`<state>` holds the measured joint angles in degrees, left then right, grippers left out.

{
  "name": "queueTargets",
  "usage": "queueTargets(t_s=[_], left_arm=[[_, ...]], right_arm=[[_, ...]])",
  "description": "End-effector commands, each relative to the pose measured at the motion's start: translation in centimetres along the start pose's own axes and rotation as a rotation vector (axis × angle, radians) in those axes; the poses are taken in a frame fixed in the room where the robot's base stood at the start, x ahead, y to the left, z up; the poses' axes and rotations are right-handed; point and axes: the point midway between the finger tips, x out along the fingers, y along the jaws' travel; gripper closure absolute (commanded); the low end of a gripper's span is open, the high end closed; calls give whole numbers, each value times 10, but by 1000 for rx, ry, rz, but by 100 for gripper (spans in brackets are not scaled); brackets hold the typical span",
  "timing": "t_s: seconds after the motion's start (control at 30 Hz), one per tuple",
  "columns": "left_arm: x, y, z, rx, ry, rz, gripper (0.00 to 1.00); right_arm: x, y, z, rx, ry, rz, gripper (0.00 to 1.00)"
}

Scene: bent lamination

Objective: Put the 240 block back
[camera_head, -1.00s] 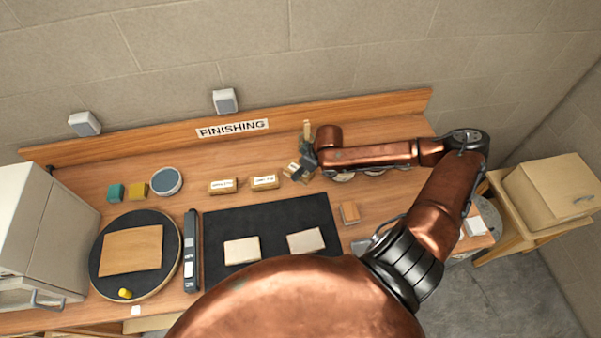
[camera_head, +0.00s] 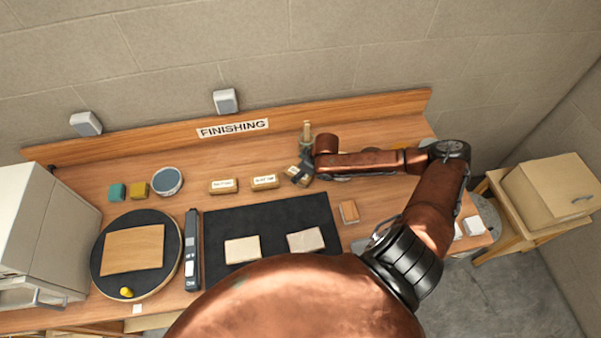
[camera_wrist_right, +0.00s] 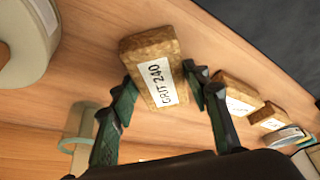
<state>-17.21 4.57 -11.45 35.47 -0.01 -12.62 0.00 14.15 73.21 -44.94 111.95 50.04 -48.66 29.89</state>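The 240 block (camera_wrist_right: 152,66), a brown cork-like block with a white "GRIT 240" label, lies between the fingertips of my right gripper (camera_wrist_right: 162,78) in the right wrist view. The fingertips are close to its two sides; I cannot tell whether they press on it. In the head view the block (camera_head: 294,172) is at the right end of a row of labelled blocks, partly hidden by my right gripper (camera_head: 304,174). Whether it rests on the bench or hangs just above it is unclear. My left gripper is not in view.
Two labelled blocks (camera_head: 223,186) (camera_head: 265,182) stand to the left in the row. A black mat (camera_head: 275,216) with two pale sheets lies in front. A pale upright cylinder (camera_head: 306,131) stands behind the gripper. Round discs are partly hidden beneath my right arm.

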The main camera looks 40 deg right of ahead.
Motion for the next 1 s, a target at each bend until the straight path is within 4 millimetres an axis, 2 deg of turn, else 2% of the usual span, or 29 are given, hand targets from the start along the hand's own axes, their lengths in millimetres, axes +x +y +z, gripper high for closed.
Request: queueTargets(t_s=[0.23,0.57,0.73,1.0], left_arm=[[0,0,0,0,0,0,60],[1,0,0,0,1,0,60],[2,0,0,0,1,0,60],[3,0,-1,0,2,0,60]], right_arm=[[0,0,0,0,-1,0,40],[-4,0,-1,-1,0,1,40],[-27,1,-1,-1,0,2,40],[-85,1,0,-1,-2,3,40]])
